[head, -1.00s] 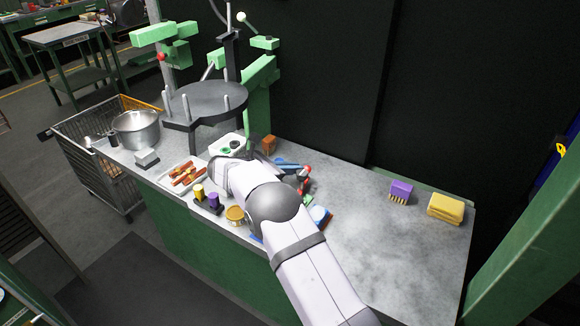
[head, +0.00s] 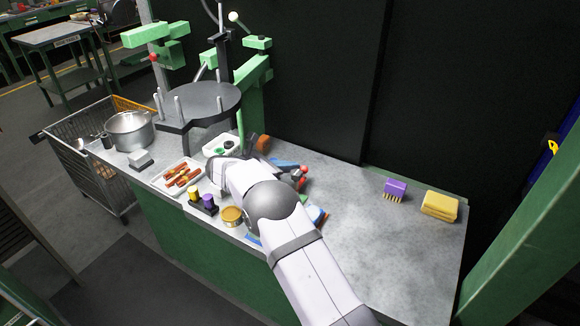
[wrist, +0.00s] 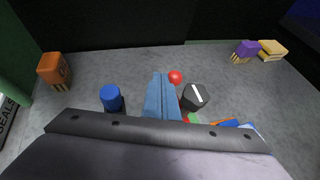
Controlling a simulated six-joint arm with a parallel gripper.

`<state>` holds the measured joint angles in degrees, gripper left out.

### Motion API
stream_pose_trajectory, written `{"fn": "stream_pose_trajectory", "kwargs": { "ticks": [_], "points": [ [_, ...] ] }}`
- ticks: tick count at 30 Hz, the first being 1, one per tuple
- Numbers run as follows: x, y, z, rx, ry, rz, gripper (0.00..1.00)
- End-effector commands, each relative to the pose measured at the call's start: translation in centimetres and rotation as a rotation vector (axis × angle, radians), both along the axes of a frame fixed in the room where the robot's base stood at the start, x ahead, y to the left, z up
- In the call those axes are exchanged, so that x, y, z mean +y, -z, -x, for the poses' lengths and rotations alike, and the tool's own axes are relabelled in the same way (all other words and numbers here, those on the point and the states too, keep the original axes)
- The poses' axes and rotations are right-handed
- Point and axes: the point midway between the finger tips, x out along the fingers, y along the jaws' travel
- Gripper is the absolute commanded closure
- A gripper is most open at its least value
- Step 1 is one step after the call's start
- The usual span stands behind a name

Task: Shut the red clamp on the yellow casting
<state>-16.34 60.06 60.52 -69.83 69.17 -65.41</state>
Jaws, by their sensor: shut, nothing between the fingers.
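A red ball knob (head: 304,169) with red parts below it, likely the clamp's handle, shows just right of my arm in the head view. In the wrist view the red ball (wrist: 175,76) is near the middle, between a blue upright piece (wrist: 156,97) and a black block with a white stripe (wrist: 195,96). A little red shows below it. I cannot make out a yellow casting or the clamp's jaw. The dark body of my gripper (wrist: 160,130) crosses the bottom of the wrist view, shut and empty, with its fingertips hidden. It appears apart from the red knob.
A blue cylinder (wrist: 111,98) and an orange brush (wrist: 54,70) stand to the left. A purple brush (head: 396,190) and yellow sponges (head: 439,206) lie on the clear right side of the bench (head: 385,250). A tray of sausage-like pieces (head: 182,177) is left of my arm.

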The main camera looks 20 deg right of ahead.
Motion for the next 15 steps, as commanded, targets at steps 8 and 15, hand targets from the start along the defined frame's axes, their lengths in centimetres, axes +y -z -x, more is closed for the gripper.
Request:
{"fn": "stream_pose_trajectory", "kwargs": {
  "ticks": [8,15],
  "points": [
    [2.1,-1.1,0.9,-0.002,-0.003,-0.001,1.00],
    [4.6,-2.6,2.2,-0.002,-0.002,-0.001,1.00]
  ]
}}
